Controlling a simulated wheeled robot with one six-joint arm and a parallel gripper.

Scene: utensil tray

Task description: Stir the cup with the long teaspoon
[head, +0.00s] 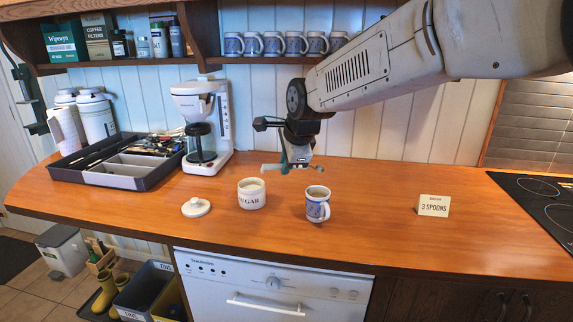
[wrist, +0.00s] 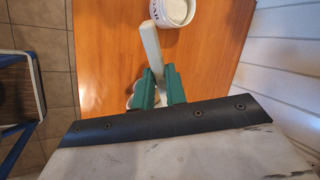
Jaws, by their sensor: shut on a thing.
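My gripper (head: 286,168) has green fingers and hangs above the counter, behind and above the cup and the sugar pot. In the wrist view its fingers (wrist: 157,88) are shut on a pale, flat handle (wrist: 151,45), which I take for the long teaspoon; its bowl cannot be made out. The pale handle shows left of the fingers in the head view (head: 270,167). The cup (head: 318,206), a patterned blue and white mug with a brownish inside, stands upright on the counter. The held thing is apart from it.
An open sugar pot (head: 251,196) stands left of the cup, its lid (head: 196,207) further left. A "3 SPOONS" card (head: 434,206) stands right. The utensil tray (head: 70,172) and coffee maker (head: 203,125) are at the left. Counter between cup and card is clear.

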